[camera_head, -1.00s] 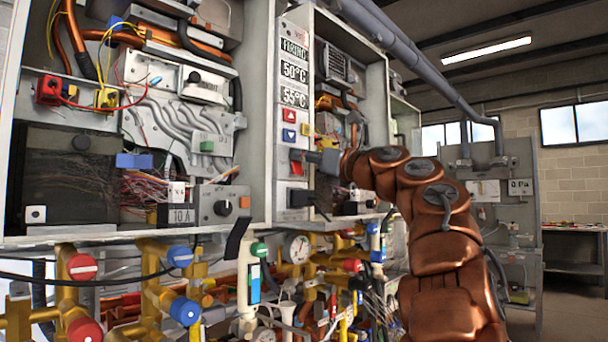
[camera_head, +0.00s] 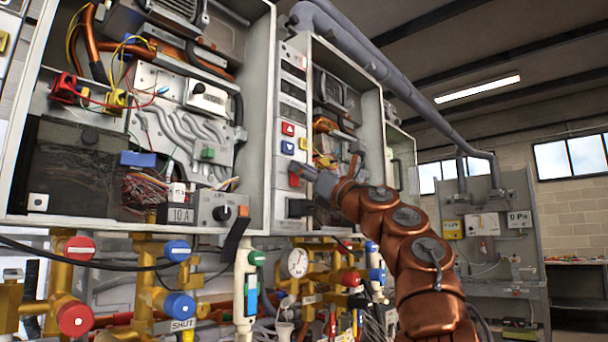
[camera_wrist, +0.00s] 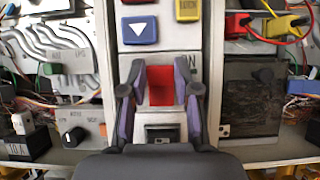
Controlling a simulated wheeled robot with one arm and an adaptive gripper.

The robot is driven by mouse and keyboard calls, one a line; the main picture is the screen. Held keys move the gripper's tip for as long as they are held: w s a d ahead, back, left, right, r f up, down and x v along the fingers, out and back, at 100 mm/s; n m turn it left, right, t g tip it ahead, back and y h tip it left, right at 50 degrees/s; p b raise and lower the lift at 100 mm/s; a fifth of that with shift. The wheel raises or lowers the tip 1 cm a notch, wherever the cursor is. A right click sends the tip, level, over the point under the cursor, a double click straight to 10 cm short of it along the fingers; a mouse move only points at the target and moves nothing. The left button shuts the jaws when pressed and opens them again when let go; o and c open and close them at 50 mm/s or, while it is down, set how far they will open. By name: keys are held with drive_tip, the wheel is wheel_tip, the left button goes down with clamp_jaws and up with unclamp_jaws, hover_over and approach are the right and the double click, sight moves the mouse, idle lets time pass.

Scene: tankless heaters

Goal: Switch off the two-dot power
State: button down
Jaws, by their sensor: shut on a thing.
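A red rocker switch (camera_wrist: 160,85) sits on the pale narrow control panel between two open heater cabinets, below a blue down-arrow button (camera_wrist: 140,30). In the head view the switch (camera_head: 294,180) shows as a small red patch at my gripper's tip. My gripper (camera_wrist: 163,97) is at the panel, its two purple-grey fingers on either side of the switch and shut on it. Part of a label shows beside the right finger. The displays (camera_head: 292,88) higher on the panel are dark. I cannot make out a two-dot mark.
The open cabinet (camera_head: 265,130) left of the panel holds wires, pipes and a grey knob box (camera_head: 222,210). Brass pipes with red and blue valves (camera_head: 75,318) run below. A dark socket (camera_wrist: 163,133) lies under the switch. Free floor is at the right.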

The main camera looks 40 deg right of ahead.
drive_tip(key=c, duration=0.8)
unclamp_jaws()
drive_tip(key=shift+c, duration=0.2)
drive_tip(key=shift+s+f, duration=0.1)
drive_tip(key=shift+s+f, duration=0.2)
drive_tip(key=v, duration=1.1)
drive_tip(key=shift+s, duration=0.15)
idle(0.5)
